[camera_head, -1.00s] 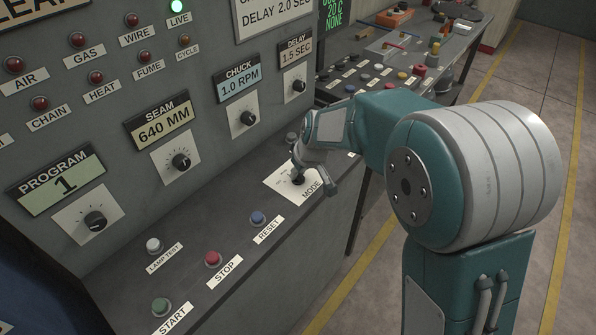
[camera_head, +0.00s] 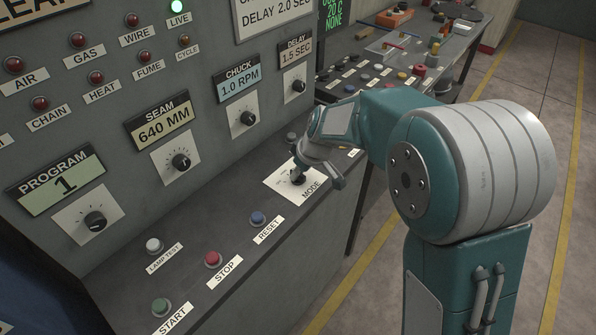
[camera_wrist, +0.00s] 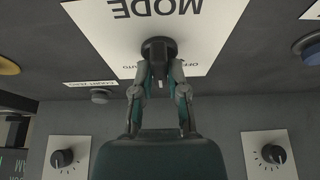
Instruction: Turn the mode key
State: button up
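The mode key (camera_wrist: 157,48) is a dark round switch with a narrow grip on a white plate marked MODE (camera_head: 311,189), on the sloped console. Small OFF and AUTO marks show beside it in the wrist view. My gripper (camera_wrist: 160,72) is at the key, one finger on each side of its grip. The fingers are drawn close together; whether both touch the key cannot be told. In the head view my gripper (camera_head: 310,172) partly covers the key, so the way it points is unclear.
Reset (camera_head: 258,218), stop (camera_head: 213,259), start (camera_head: 161,307) and lamp test (camera_head: 153,245) buttons lie left of the plate. Dials for program (camera_head: 95,221), seam (camera_head: 181,162) and chuck (camera_head: 247,118) are on the upright panel. A cluttered bench stands behind.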

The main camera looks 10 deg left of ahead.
jog(key=o, duration=0.4)
jog(key=shift+f, duration=0.1)
jog(key=shift+c, duration=0.2)
jog(key=v, duration=1.2)
jog(key=shift+w+a, duration=0.1)
